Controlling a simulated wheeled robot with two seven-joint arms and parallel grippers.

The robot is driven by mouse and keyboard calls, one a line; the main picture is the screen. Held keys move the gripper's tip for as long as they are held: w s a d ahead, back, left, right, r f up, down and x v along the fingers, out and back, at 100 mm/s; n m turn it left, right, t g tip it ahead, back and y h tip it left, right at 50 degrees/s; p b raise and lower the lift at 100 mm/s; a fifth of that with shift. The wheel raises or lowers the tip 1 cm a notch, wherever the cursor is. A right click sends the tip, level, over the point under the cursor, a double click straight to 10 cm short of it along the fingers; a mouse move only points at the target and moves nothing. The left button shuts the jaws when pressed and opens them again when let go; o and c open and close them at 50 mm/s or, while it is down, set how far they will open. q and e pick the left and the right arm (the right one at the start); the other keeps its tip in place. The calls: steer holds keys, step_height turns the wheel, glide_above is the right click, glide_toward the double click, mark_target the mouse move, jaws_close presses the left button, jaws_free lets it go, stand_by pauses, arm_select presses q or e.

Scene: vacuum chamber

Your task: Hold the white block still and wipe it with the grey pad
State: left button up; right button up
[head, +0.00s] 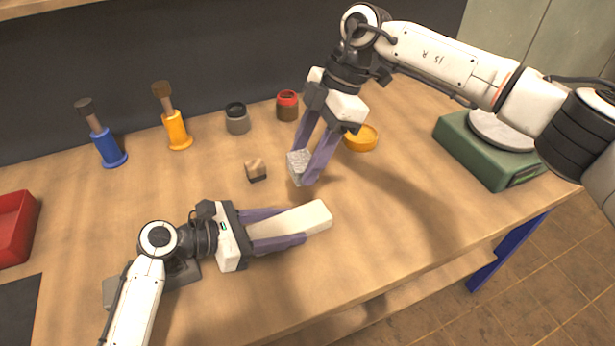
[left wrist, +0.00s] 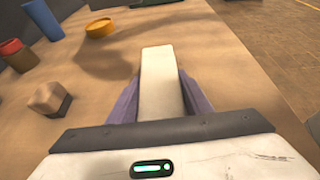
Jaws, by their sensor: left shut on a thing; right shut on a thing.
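The white block (head: 318,215) is a long pale bar lying low over the table, front centre. My left gripper (head: 303,227) is shut on it, with purple fingers along both sides and its far end sticking out. The white block (left wrist: 159,75) also shows between the fingers in the left wrist view. The grey pad (head: 298,167) is a small speckled block held above and behind the white block, apart from it in the picture. My right gripper (head: 308,165) is shut on the pad and points down. In the left wrist view the right gripper is not clearly seen.
A small brown-and-black block (head: 256,170) lies left of the pad. Behind stand a blue bottle (head: 108,148), a yellow bottle (head: 176,130), a grey jar (head: 237,120) and a red jar (head: 287,106). A yellow dish (head: 362,138) and green scale (head: 480,150) are right; a red tray (head: 14,230) is left.

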arm_select(q)
steer(key=o, duration=1.4)
steer(key=v, duration=1.2)
